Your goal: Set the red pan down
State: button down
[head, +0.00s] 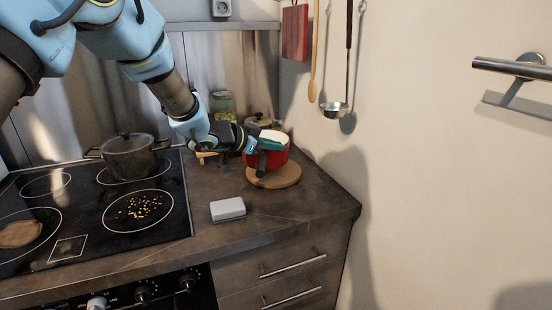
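The red pan (277,157) is at the back right of the dark counter, above or on a round wooden board (286,177). It looks upright, with a pale inside. I cannot tell whether its base touches the board. My gripper (268,145) is at the pan's near left side, its teal fingers by the rim. A dark piece, perhaps the pan's handle, hangs below the fingers. The gripper's own body hides part of the pan, and I cannot see whether the fingers are closed on it.
A lidded grey pot (130,155) stands on the black cooktop (95,222) at left. A white block (228,209) lies on the counter (262,223) in front of the board. A jar (222,104) stands behind my arm. A ladle (335,108) hangs on the right wall.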

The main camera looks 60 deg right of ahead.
aim_at(274, 158)
jog(key=shift+w+f+p, duration=0.1)
jog(key=shift+f+p, duration=0.2)
jog(key=shift+f, duration=1.55)
jog(key=shift+f, duration=0.1)
jog(key=c, duration=1.5)
grip_release()
jog(key=shift+f, duration=0.15)
jog(key=o, duration=0.5)
jog(key=shift+c, duration=0.2)
jog(key=shift+r, duration=0.3)
jog(key=shift+w+a, duration=0.15)
jog(key=shift+a, duration=0.2)
jog(key=b+v, duration=0.2)
jog(key=v, duration=0.9)
